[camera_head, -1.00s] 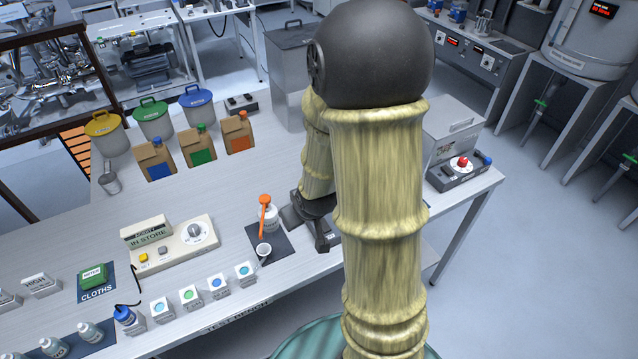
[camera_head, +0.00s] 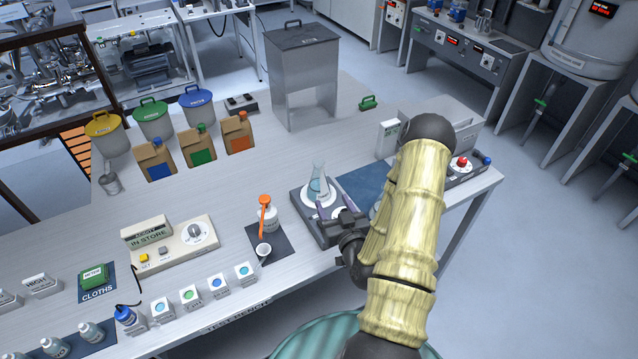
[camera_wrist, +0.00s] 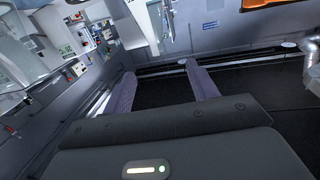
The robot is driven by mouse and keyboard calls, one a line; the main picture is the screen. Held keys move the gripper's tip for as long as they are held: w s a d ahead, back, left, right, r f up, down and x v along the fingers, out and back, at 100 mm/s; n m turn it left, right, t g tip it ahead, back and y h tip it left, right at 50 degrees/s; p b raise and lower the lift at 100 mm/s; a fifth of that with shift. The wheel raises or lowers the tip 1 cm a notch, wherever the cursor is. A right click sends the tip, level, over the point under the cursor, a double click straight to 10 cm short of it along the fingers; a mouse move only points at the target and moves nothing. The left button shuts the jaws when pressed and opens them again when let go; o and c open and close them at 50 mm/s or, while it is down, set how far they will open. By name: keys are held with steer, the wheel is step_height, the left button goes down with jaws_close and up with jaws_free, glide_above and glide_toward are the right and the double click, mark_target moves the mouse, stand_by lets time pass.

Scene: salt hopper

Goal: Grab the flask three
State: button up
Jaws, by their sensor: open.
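A clear conical flask (camera_head: 318,186) with pale blue liquid stands upright on the round white plate of a dark grey device in the head view. No number on it can be read, so I cannot tell whether it is flask three. My gripper (camera_head: 337,207) is open, with its purple fingers just in front and to the right of the flask. The fingers overlap the device's front in the picture; contact cannot be told. In the wrist view the two fingers of my gripper (camera_wrist: 161,84) stand wide apart with nothing between them, and I cannot make out the flask there.
An orange-capped bottle (camera_head: 267,218) stands on a dark mat left of the device. A blue mat (camera_head: 362,184) lies to its right, with a white box (camera_head: 387,139) behind. A grey hopper (camera_head: 303,75) stands farther back. Small labelled cubes line the front edge.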

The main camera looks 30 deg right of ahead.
mark_target(318, 179)
steer(key=shift+s+d+r+h, duration=0.1)
steer(key=shift+s+d+h, duration=0.2)
steer(key=shift+w, duration=0.15)
steer(key=w+b, duration=0.1)
steer(key=b, duration=0.2)
steer(key=w+b, duration=0.2)
steer(key=b, duration=0.1)
steer(key=w+b, duration=0.1)
steer(key=b, duration=0.2)
steer(key=shift+w+d+f, duration=0.15)
steer(key=shift+d+f, duration=0.05)
steer(key=shift+d, duration=0.15)
steer(key=shift+w+b, duration=0.1)
steer(key=shift+b, duration=0.35)
steer(key=w+b, duration=0.2)
steer(key=b, duration=0.3)
steer(key=shift+d, duration=0.2)
